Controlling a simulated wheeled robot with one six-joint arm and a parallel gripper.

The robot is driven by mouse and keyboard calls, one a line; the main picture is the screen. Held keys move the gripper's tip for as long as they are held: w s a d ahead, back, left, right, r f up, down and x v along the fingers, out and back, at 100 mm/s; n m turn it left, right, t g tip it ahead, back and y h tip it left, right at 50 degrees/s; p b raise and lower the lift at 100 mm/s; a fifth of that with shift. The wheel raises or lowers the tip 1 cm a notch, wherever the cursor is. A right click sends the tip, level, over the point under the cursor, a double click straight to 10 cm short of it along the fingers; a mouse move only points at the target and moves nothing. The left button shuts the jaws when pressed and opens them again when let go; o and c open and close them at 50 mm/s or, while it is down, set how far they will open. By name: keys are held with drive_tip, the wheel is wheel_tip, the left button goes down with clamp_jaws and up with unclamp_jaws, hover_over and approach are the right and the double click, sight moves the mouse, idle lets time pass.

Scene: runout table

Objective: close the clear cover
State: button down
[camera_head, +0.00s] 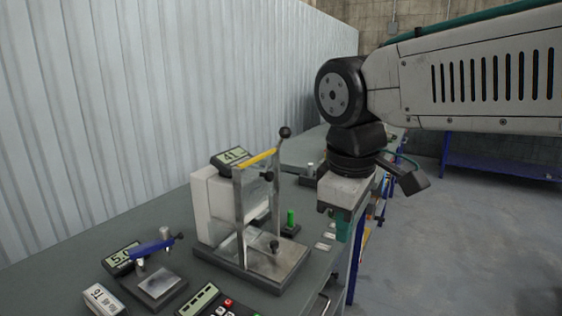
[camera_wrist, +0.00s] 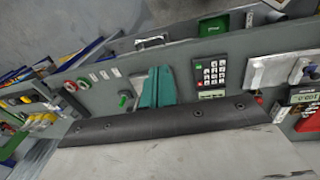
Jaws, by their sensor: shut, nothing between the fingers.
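A fixture with a white housing (camera_head: 207,207) stands on a grey metal base (camera_head: 262,262) on the bench in the head view. A metal frame (camera_head: 239,205) with a yellow top bar (camera_head: 258,159) stands upright at its front. A see-through pane seems to fill it; I take this as the clear cover, though its edges and its hinge are hard to make out. My gripper (camera_head: 343,228) points down, to the right of the fixture and apart from it. Its teal fingers, also in the wrist view (camera_wrist: 157,88), are together and empty.
A small blue-handled device (camera_head: 152,247) and a keypad unit (camera_head: 222,304) are at the near left. The wrist view shows a keypad (camera_wrist: 209,66) beside the fingers. Open floor lies right of the bench.

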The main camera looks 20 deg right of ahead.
drive_tip(key=w+a+r+n+h, duration=0.1)
drive_tip(key=w+a+r+n, duration=0.2)
drive_tip(key=w+r+n, duration=0.5)
drive_tip(key=n+t+h, duration=0.2)
drive_tip(key=n, duration=0.9)
approach(268, 174)
drive_tip(key=x, duration=0.7)
drive_tip(key=shift+w+r, duration=0.1)
wheel_tip(268, 174, down, 9)
